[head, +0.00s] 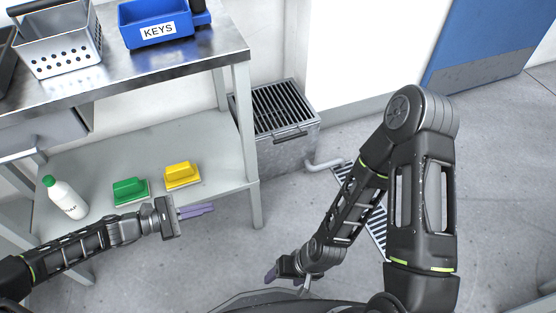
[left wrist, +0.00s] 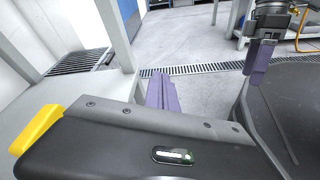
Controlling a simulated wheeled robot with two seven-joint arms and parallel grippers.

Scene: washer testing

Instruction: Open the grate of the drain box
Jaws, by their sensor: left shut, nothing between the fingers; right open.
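The drain box (head: 288,150) is a grey metal box on the floor against the wall, right of the shelf table. Its dark slatted grate (head: 280,106) lies flat and closed on top, with a handle (head: 290,135) along the front edge. The grate also shows at the upper left of the left wrist view (left wrist: 78,62). My left gripper (head: 212,209) is shut and empty, over the front of the lower shelf, left of and nearer than the box. It also shows in the left wrist view (left wrist: 163,92). My right gripper (head: 270,276) is open, low near my base, away from the box.
The shelf table's leg (head: 246,150) stands between my left gripper and the box. A green brush (head: 130,190), a yellow brush (head: 182,175) and a soap bottle (head: 65,198) are on the lower shelf. A pipe (head: 325,165) leads toward a floor drain (head: 375,215).

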